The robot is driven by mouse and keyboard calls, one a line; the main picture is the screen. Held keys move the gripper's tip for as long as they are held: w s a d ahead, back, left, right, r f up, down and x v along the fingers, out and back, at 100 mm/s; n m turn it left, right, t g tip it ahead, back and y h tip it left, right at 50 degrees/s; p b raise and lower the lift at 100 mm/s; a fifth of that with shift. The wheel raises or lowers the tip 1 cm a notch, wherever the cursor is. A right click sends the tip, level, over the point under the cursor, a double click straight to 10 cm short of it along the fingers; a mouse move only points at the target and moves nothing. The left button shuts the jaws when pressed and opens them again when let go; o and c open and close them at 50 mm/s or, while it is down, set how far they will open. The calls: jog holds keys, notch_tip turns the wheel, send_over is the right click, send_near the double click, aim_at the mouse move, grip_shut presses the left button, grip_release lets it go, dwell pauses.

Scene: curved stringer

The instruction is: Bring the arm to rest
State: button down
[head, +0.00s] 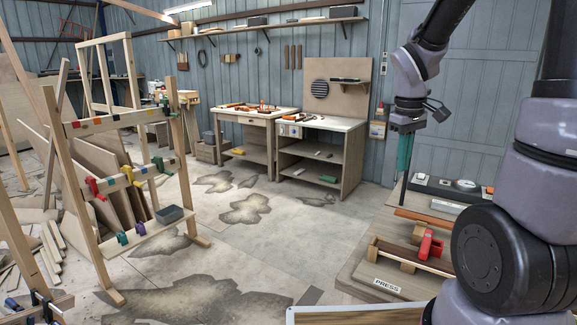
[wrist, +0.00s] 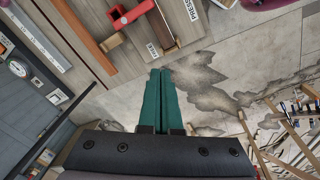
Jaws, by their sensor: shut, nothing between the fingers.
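My gripper (head: 404,160) hangs from my raised arm at the right of the head view, with its green fingers pointing down. In the wrist view the two green fingers (wrist: 160,88) lie side by side, shut with nothing between them. It is in the air near the left end of the workbench (head: 365,262) and touches nothing that I can see. The red clamp also shows in the wrist view (wrist: 130,14).
A wooden rack (head: 85,200) with coloured clamps stands at the left. Two benches (head: 322,155) stand by the back wall. The stained floor between is clear.

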jog(key=s+a+r+m+t+y, duration=0.3)
jog(key=s+r+m+t, duration=0.3)
jog(key=s+r, duration=0.6)
notch_tip(320, 180, up, 3)
jog(key=a+m, duration=0.1)
jog(key=m, duration=0.1)
jog(key=shift+m, duration=0.3)
jog(key=shift+f, duration=0.1)
